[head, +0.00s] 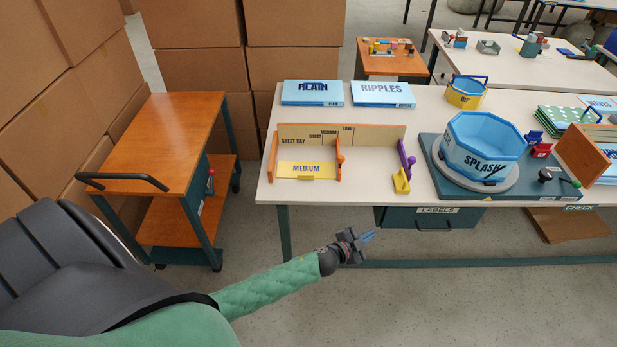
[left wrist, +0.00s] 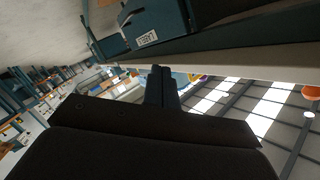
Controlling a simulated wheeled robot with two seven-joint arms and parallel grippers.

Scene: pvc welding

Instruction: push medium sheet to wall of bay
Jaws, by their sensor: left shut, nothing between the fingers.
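The medium sheet (head: 306,169) is a yellow piece marked MEDIUM. It lies in the left part of the sheet bay (head: 372,135), against or close to the bay's back wall; the exact gap is too small to tell. An orange side wall (head: 272,157) stands at its left and an orange divider with a knob (head: 340,157) at its right. My left gripper (head: 368,237) is in front of the table, below its front edge, apart from the sheet. Its fingers are shut and empty; they also show in the left wrist view (left wrist: 162,76). My right gripper is not in view.
A purple lever (head: 406,157) and yellow block (head: 401,182) stand right of the bay. A blue SPLASH tub (head: 483,146) sits on a dark board. Boxes marked PLAIN (head: 312,93) and RIPPLES (head: 383,94) lie behind. A LABELS drawer (head: 430,218) hangs under the table edge. An orange cart (head: 172,130) stands left.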

